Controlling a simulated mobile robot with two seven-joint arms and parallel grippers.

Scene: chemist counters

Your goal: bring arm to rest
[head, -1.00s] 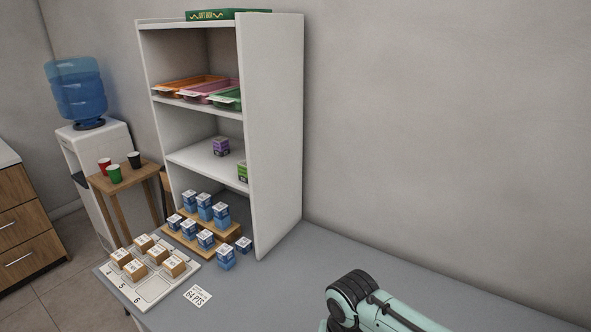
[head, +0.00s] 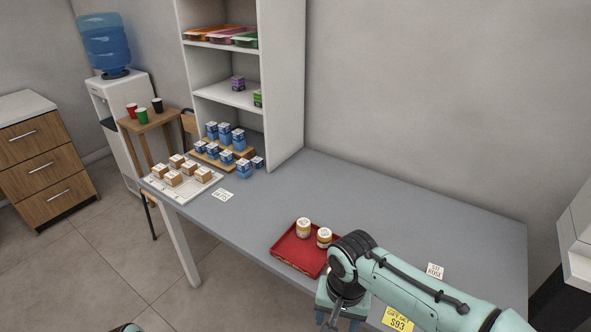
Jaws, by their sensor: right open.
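My right arm comes in from the right over the grey counter (head: 400,205), bent at a dark joint. My right gripper (head: 338,318) hangs pointing down near the counter's front edge, open, with its fingers small and partly cut by the frame's bottom. It is in front of the red tray (head: 290,251), and nothing shows in it. Two white and amber jars (head: 303,228) (head: 324,238) stand in the tray. My left gripper is not in view; only a sliver of teal and black shows at the bottom left edge.
A white shelf unit (head: 284,100) stands at the counter's back left. Blue boxes (head: 224,132) stand on a wooden stepped rack, beside a white tray (head: 155,186) of tan boxes. A yellow label (head: 397,320) and a white card (head: 435,271) lie near my arm. The counter's middle is bare.

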